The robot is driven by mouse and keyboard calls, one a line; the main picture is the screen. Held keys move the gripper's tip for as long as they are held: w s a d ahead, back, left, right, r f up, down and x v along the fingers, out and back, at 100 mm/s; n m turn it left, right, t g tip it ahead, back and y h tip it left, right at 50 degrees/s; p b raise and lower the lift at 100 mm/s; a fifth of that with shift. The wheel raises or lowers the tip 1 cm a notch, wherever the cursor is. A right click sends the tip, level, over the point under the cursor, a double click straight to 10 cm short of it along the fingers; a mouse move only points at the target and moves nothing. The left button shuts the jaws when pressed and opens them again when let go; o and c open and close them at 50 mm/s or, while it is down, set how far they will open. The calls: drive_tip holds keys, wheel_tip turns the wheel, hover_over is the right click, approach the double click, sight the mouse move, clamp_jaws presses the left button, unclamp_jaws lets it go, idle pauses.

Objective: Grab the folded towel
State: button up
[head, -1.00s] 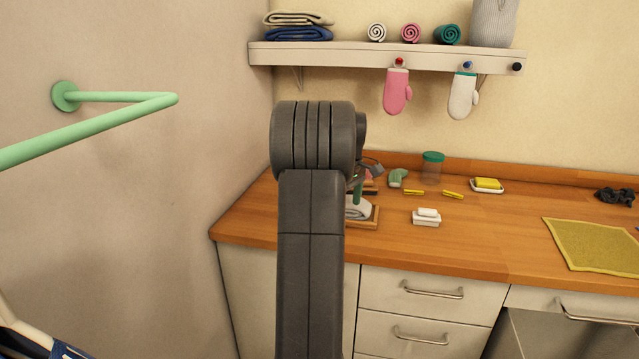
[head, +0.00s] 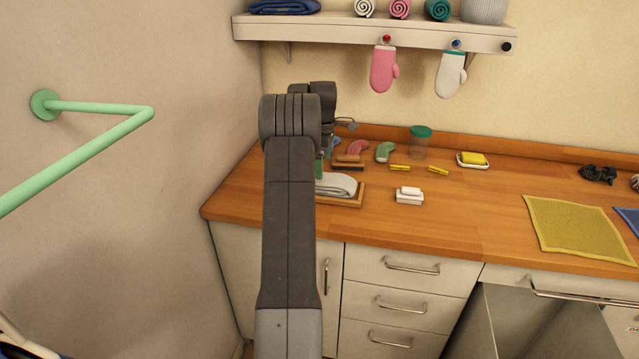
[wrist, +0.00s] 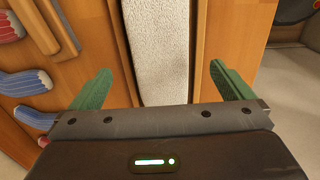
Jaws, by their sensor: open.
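A folded white towel (head: 337,184) lies on a small wooden tray (head: 352,203) at the left part of the counter. In the wrist view the towel (wrist: 163,35) is a pale textured strip running between my fingers. My gripper (wrist: 160,77) is open, with one green finger on each side of the towel and gaps to both. I see nothing held in it. In the head view my arm hides most of the gripper and the towel's left end. Whether the fingertips are at the towel's height is hard to tell.
A wall is close on the left, with a green rail (head: 100,125). A shelf (head: 370,34) with hanging mitts is above.

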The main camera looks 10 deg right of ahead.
drive_tip(key=shift+a+f+p, duration=0.15)
drive_tip(key=shift+f, duration=0.9)
drive_tip(key=shift+a+f+p, duration=0.15)
drive_tip(key=shift+a+f, duration=0.05)
drive_tip(key=shift+f, duration=0.8)
drive_tip(key=shift+a+f+p, duration=0.15)
drive_tip(key=shift+f, duration=0.9)
drive_tip(key=shift+c, duration=0.4)
drive_tip(key=shift+w, duration=0.1)
drive_tip(key=c, duration=1)
